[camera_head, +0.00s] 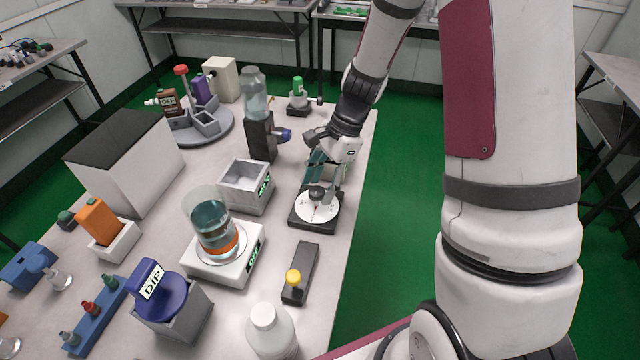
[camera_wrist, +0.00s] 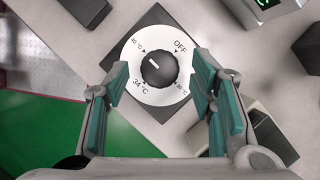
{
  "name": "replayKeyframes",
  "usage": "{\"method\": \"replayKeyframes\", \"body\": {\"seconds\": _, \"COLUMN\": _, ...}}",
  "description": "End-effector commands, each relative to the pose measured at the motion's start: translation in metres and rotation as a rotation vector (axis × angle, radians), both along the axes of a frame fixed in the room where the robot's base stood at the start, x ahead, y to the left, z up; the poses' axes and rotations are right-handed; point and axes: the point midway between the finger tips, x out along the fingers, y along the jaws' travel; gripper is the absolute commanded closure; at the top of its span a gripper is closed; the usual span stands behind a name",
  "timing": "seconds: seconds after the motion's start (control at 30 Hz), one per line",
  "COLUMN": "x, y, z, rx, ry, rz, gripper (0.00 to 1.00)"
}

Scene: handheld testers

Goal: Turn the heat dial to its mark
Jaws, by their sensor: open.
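The heat dial is a black round knob (camera_wrist: 159,69) on a white disc (camera_wrist: 133,73) set on a dark square base (camera_wrist: 155,18). The disc reads OFF at upper right, 34 °C at lower left, and smaller temperatures at upper left and lower right. The knob's white line points to the upper left. My gripper (camera_wrist: 163,72) is open, one teal finger on each side of the knob, with gaps to it. In the head view the dial's disc (camera_head: 306,211) sits near the table's right edge under my gripper (camera_head: 323,185), which partly hides it.
A grey box with a lit display (camera_head: 245,186) and a heater with a glass beaker (camera_head: 213,232) stand left of the dial. Green floor (camera_head: 395,200) lies right of the table.

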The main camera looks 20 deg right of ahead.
Motion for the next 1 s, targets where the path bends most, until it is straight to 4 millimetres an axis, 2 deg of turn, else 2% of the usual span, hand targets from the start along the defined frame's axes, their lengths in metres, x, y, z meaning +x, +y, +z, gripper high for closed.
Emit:
{"method": "replayKeyframes", "body": {"seconds": 0.3, "x": -0.0003, "y": 0.0012, "z": -0.0022, "rx": 0.0, "ry": 0.0, "rz": 0.001, "gripper": 0.5}}
{"method": "replayKeyframes", "body": {"seconds": 0.5, "x": -0.0004, "y": 0.0011, "z": -0.0021, "rx": 0.0, "ry": 0.001, "rz": 0.001, "gripper": 0.95}}
{"method": "replayKeyframes", "body": {"seconds": 0.53, "x": -0.0004, "y": 0.0011, "z": -0.0021, "rx": 0.0, "ry": 0.001, "rz": 0.001, "gripper": 0.97}}
{"method": "replayKeyframes", "body": {"seconds": 0.77, "x": -0.0004, "y": 0.0011, "z": -0.0021, "rx": 0.0, "ry": 0.001, "rz": 0.011, "gripper": 0.97}}
{"method": "replayKeyframes", "body": {"seconds": 1.0, "x": 0.0006, "y": 0.0016, "z": -0.002, "rx": 0.001, "ry": 0.001, "rz": 0.097, "gripper": 0.97}}
